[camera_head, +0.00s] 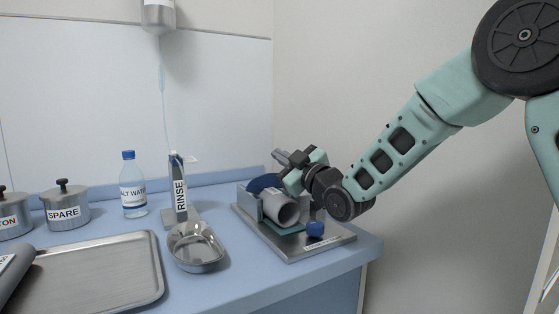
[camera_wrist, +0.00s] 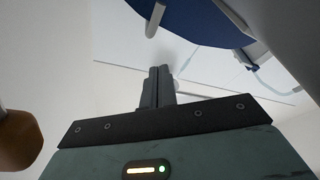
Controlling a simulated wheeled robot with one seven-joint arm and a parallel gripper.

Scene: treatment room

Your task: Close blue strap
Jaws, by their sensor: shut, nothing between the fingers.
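The blue strap (camera_head: 264,183) shows as a dark blue curved piece on the metal fixture at the right end of the counter. In the wrist view a dark blue curved piece (camera_wrist: 205,18) with a grey bar fills the top. A grey cylinder (camera_head: 285,209) lies in the fixture, on its base plate (camera_head: 290,245). My gripper (camera_head: 280,156) is above and behind the cylinder, close to the strap; I cannot tell whether they touch. In the wrist view my gripper's fingers (camera_wrist: 158,75) are together with nothing between them. The strap's far end is hidden by my wrist.
A blue knob (camera_head: 315,229) stands at the plate's front. A metal dish (camera_head: 197,247), a RINSE stand (camera_head: 178,190), a bottle (camera_head: 133,188), a SPARE pot (camera_head: 66,207) and a metal tray (camera_head: 100,272) are to the left. The wall is close behind.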

